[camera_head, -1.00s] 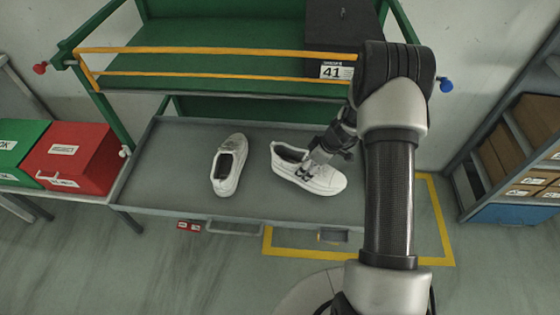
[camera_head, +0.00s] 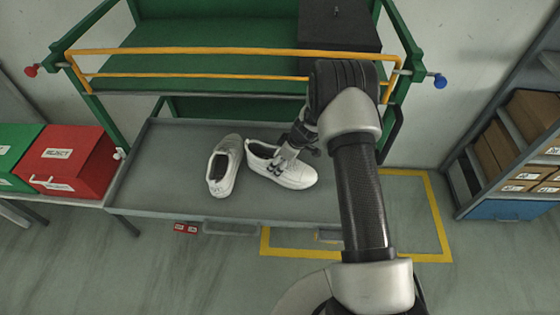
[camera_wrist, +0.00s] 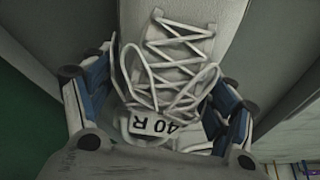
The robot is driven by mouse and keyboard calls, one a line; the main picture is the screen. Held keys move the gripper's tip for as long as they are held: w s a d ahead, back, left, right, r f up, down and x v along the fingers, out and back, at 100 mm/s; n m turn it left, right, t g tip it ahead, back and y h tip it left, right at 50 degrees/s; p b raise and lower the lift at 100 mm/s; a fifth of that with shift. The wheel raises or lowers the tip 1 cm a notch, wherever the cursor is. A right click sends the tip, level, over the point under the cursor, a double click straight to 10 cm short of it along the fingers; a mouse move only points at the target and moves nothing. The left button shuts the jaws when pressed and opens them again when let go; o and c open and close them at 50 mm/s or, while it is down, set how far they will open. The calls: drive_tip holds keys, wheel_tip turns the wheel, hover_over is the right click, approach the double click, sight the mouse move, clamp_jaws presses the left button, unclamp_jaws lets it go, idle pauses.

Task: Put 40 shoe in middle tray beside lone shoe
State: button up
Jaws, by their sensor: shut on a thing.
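A white lace-up shoe (camera_head: 295,178) is in my gripper (camera_head: 284,158), over the right part of the grey tray (camera_head: 165,185). In the wrist view, the blue-padded fingers grip both sides of the shoe's laced upper (camera_wrist: 180,45), with a "40 R" label (camera_wrist: 155,126) between them. The lone white shoe (camera_head: 224,168) stands on the tray just to the left, its toe pointing to the front. The held shoe lies at an angle to it, its heel close to the lone shoe. I cannot tell whether the held shoe touches the tray.
A green shelf with yellow rails (camera_head: 210,52) rises behind the tray and carries a dark box (camera_head: 338,28). A red reject box (camera_head: 72,160) and a green box (camera_head: 20,150) stand at the left. Shelves with brown boxes (camera_head: 532,118) are at the right. The tray's left part is clear.

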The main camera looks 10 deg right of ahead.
drive_tip(key=shift+f, duration=0.15)
drive_tip(key=o, duration=1.3)
